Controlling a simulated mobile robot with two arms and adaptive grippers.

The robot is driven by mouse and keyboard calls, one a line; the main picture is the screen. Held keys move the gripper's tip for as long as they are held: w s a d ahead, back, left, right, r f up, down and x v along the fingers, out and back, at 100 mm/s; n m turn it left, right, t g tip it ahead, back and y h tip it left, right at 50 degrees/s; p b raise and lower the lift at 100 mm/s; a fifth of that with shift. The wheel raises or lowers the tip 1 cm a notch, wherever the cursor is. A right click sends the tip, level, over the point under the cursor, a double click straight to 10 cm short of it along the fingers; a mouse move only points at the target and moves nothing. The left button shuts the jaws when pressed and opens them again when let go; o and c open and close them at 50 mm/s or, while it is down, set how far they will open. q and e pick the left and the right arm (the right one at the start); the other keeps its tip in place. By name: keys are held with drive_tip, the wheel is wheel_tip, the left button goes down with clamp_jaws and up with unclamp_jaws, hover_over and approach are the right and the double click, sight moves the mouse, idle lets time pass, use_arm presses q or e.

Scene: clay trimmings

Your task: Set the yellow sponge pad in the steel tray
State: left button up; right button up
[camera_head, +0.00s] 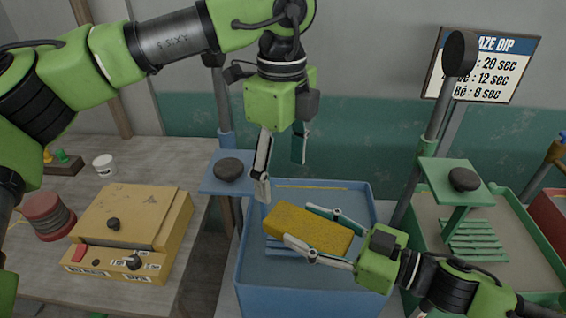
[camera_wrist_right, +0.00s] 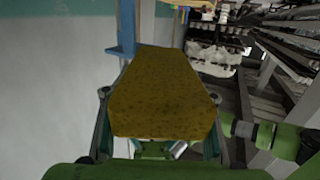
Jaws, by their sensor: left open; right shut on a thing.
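The yellow sponge pad (camera_head: 310,229) is a thick block held above the blue bin in the head view. My right gripper (camera_head: 298,224) is shut on it, with one finger along each long side. In the right wrist view the sponge pad (camera_wrist_right: 163,95) fills the middle and hides much of what lies beyond. My left gripper (camera_head: 281,172) is open and empty, pointing down above the bin's back left part, higher than the sponge. I cannot make out a steel tray in either view.
The blue bin (camera_head: 310,302) has blue slats inside, partly hidden by the sponge. A green bin (camera_head: 540,297) stands at right. Posts with small blue (camera_head: 211,185) and green (camera_head: 440,175) plates rise beside them. A yellow machine (camera_head: 130,215) sits on the left table.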

sight(282, 214)
use_arm(q)
wheel_tip(282, 214, down, 11)
drive_tip(key=shift+r, duration=0.1)
idle(0.3)
drive_tip(key=c, duration=1.2)
drive_tip(key=shift+c, duration=0.6)
use_arm(e)
drive_tip(key=o, duration=1.2)
drive_tip(key=shift+o, duration=0.2)
drive_tip(key=shift+v, duration=6)
